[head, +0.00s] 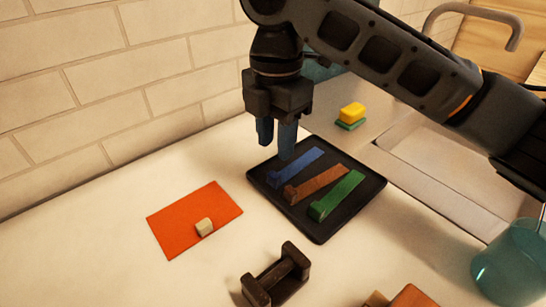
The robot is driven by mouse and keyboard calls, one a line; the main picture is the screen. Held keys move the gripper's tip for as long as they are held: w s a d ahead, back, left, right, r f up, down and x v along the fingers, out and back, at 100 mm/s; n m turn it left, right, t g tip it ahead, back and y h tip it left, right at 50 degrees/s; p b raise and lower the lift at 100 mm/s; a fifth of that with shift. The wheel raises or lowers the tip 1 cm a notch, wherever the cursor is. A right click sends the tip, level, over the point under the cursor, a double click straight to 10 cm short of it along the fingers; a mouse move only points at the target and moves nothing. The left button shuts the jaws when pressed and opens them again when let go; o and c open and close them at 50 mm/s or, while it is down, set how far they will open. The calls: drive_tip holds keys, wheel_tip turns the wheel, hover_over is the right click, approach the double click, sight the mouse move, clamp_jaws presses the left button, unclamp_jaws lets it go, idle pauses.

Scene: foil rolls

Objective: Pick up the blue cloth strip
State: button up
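The blue cloth strip (298,166) lies in a dark tray (357,212), the furthest left of three strips, running diagonally with a thicker, possibly rolled, end at lower left. A brown strip (318,184) and a green strip (338,195) lie beside it, roughly parallel. My gripper (276,143) points down above the tray's back left edge, close to the blue strip in the picture. Its two bluish fingers are apart with a gap between them, and nothing shows in it. The exact height above the strip is hard to tell.
An orange mat (180,223) with a small beige block (204,227) lies left of the tray. A dark stand (276,277) is in front. A yellow and green sponge (351,115) sits behind, near the sink (440,160). A teal glass (510,265) stands at lower right.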

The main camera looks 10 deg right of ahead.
sight(273, 175)
drive_tip(key=shift+w+a+f, duration=0.1)
drive_tip(key=shift+a+f, duration=0.05)
drive_tip(key=shift+f, duration=1.75)
drive_tip(key=shift+a+f, duration=0.1)
drive_tip(key=shift+f, duration=1.8)
clamp_jaws()
